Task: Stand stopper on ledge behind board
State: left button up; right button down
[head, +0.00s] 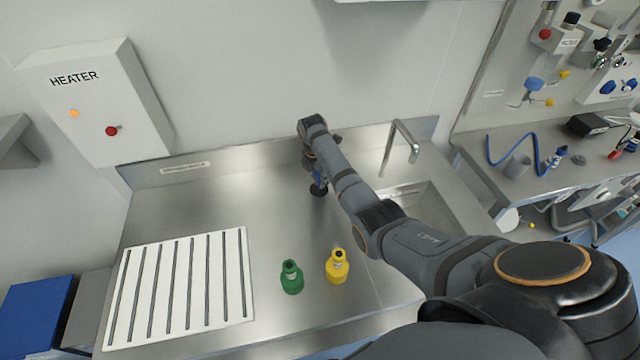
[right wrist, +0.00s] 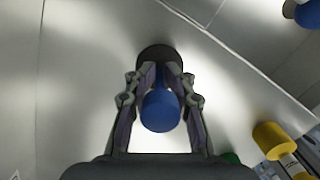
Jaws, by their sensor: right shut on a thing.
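The stopper (head: 319,190) has a dark round disc and a blue knob, and it is at the back of the steel worktop, left of the sink. In the right wrist view its blue knob (right wrist: 160,112) is between my fingers, with the dark disc (right wrist: 158,53) beyond. My right gripper (head: 318,177) is shut on the stopper, partly hidden by its own arm. I cannot tell whether the disc touches the worktop. The white grooved board (head: 240,262) lies at the front left of the worktop. The steel ledge (head: 150,176) runs along the wall behind it. My left gripper is out of view.
A green bottle (head: 291,280) and a yellow bottle (head: 337,268) stand right of the board. The sink (head: 425,200) and tap (head: 402,140) are at the right. A heater box (head: 95,100) hangs above the ledge's left end. The worktop between board and ledge is clear.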

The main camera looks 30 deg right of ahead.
jog(key=shift+s+f, duration=0.1)
jog(key=shift+f, duration=0.85)
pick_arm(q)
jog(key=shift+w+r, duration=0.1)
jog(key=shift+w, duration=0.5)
pick_arm(e)
jog(key=shift+f, duration=0.1)
jog(key=c, duration=1.1)
grip_release()
jog(key=shift+r, duration=0.5)
jog(key=r, duration=0.3)
jog(key=a+r+b, duration=0.1)
jog(key=r, duration=0.7)
jog(key=shift+s+a+b, duration=0.15)
jog(key=shift+a+b, duration=0.1)
jog(key=shift+b, duration=0.1)
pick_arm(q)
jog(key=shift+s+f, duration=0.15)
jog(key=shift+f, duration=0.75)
